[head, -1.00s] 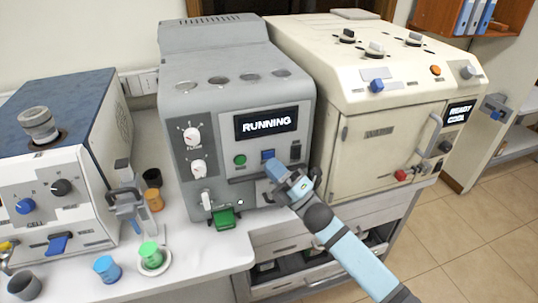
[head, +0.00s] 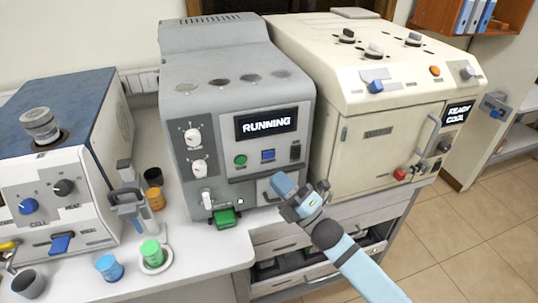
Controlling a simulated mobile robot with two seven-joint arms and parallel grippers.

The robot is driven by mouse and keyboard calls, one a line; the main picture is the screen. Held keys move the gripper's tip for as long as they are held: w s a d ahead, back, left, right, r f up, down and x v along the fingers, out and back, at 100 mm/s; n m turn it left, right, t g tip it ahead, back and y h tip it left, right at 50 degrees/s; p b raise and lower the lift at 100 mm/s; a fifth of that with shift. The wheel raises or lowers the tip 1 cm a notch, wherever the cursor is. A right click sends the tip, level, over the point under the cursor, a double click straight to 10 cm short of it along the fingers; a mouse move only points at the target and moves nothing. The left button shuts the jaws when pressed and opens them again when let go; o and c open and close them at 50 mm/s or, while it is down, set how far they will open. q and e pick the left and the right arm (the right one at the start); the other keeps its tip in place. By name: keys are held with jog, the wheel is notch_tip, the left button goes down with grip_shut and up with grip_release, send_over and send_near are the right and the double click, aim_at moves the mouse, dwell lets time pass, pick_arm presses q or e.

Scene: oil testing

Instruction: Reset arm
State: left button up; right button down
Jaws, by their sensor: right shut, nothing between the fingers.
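My right gripper (head: 282,186) is shut and empty. It is in front of the grey machine (head: 225,95), below its blue button (head: 268,155), and covers part of the machine's lower front. The machine's black screen (head: 265,124) reads "RUNNING". A green button (head: 240,160) sits left of the blue one. My right arm comes in from the lower right. My left gripper is not in view.
A cream machine (head: 376,131) with a "READY COOL" screen stands at right. A blue-and-white machine (head: 55,205) stands at left. A blue cup (head: 109,267), a green cup (head: 151,253) and a dark cup (head: 28,284) stand at front left. Floor at right is clear.

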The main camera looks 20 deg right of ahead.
dwell(0.5)
jog(key=s+d+f+m+g+h+p, duration=0.1)
jog(key=s+f+m+g+h, duration=0.3)
jog(key=s+f+m, duration=0.7)
jog(key=s+d+f+m+g+h+p, duration=0.2)
jog(key=s+f+m+g+h, duration=0.3)
jog(key=s+f+m, duration=0.6)
jog(key=shift+s+d+f+m+h+p, duration=0.15)
jog(key=shift+s+f+m+h+p, duration=0.15)
jog(key=shift+m+h+p, duration=0.7)
